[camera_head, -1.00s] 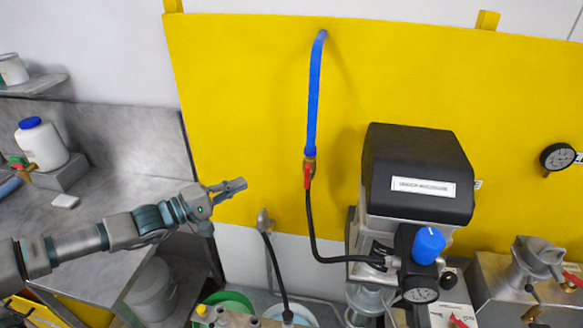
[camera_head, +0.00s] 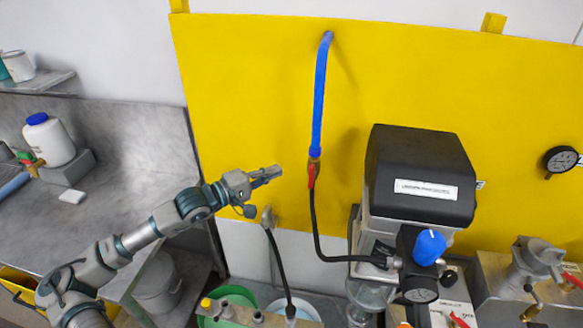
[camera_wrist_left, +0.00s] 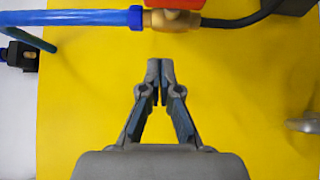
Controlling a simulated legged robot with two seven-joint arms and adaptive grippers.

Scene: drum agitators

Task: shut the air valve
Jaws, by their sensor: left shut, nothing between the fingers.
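The air valve is a brass fitting with a red lever (camera_head: 312,176), on a line that hangs in front of the yellow panel (camera_head: 260,90). A blue hose (camera_head: 319,95) joins it from above and a black hose leaves it below. In the left wrist view the brass body (camera_wrist_left: 172,20) and the red lever (camera_wrist_left: 172,3) lie at the top edge, the lever partly cut off. My left gripper (camera_head: 277,171) is shut and empty, to the left of the valve at about lever height in the head view. Its fingertips (camera_wrist_left: 160,66) point toward the valve and are apart from it. My right gripper is not in view.
A black-topped drum agitator machine (camera_head: 418,175) with a blue knob (camera_head: 429,246) stands right of the valve. A black hose end (camera_head: 267,217) rises just below my left gripper. A grey bench (camera_head: 110,190) is at left. The panel around the valve is clear.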

